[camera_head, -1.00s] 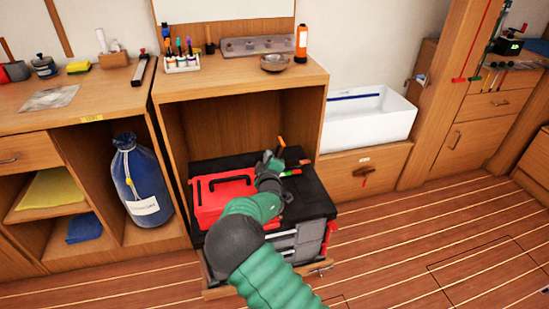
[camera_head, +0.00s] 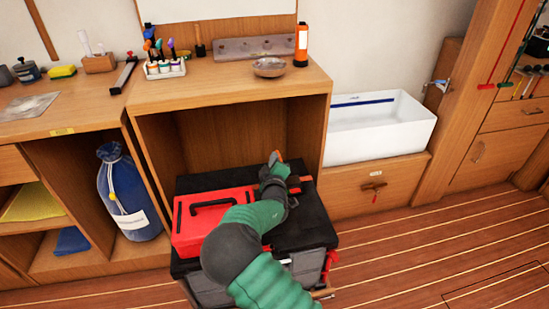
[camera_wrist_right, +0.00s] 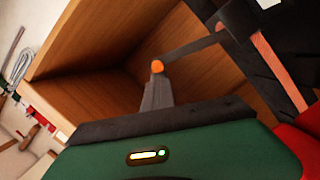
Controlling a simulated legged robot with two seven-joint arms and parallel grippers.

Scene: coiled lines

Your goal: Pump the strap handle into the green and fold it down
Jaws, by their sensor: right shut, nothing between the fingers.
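The strap handle is a dark bar with an orange end (camera_head: 278,155), raised at the back of the black case (camera_head: 305,238). In the right wrist view the bar (camera_wrist_right: 195,48) runs from the case to its orange end (camera_wrist_right: 157,67). An orange strap (camera_wrist_right: 280,70) lies across the case. My right gripper (camera_head: 272,164) is shut and empty, close to the orange end. Its grey fingers (camera_wrist_right: 155,95) overlap that end in the wrist view; I cannot tell if they touch. A red patch (camera_head: 294,184) shows beside the gripper; no green is clear there. My left gripper is out of view.
A red toolbox (camera_head: 188,232) sits on the case, left of my right arm. The cabinet's wooden walls (camera_head: 307,130) rise around the back. A white basin (camera_head: 375,140) stands to the right. A blue bag (camera_head: 128,190) stands left. Open floor lies to the right.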

